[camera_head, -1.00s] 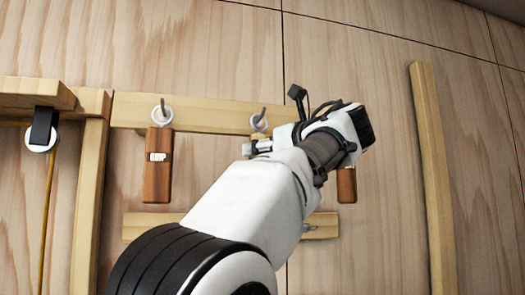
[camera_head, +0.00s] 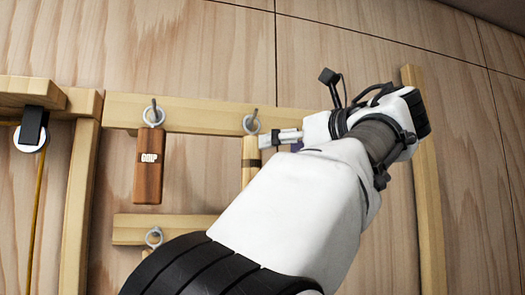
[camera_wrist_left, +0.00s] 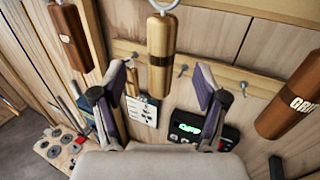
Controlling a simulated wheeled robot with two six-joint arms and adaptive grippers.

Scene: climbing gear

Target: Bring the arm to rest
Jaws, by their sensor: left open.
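My left arm reaches up from the bottom of the head view. My left gripper (camera_head: 283,138) is mostly seen side-on, near the wooden rail. In the left wrist view its two purple-padded fingers (camera_wrist_left: 160,88) stand wide apart and hold nothing. A light wooden block (camera_wrist_left: 161,55) hangs from a white ring between and beyond the fingers. The same block shows partly in the head view (camera_head: 250,165), just left of the gripper and partly covered by my arm. I cannot tell whether a finger touches it. My right gripper is in neither view.
A brown block (camera_head: 149,165) hangs from a hook on the upper rail (camera_head: 192,115). A lower rail (camera_head: 140,229) carries a ring. A pulley (camera_head: 30,136) with a yellow cord is at left. In the wrist view a box with a green display (camera_wrist_left: 195,130) and a holed board (camera_wrist_left: 62,147) sit below.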

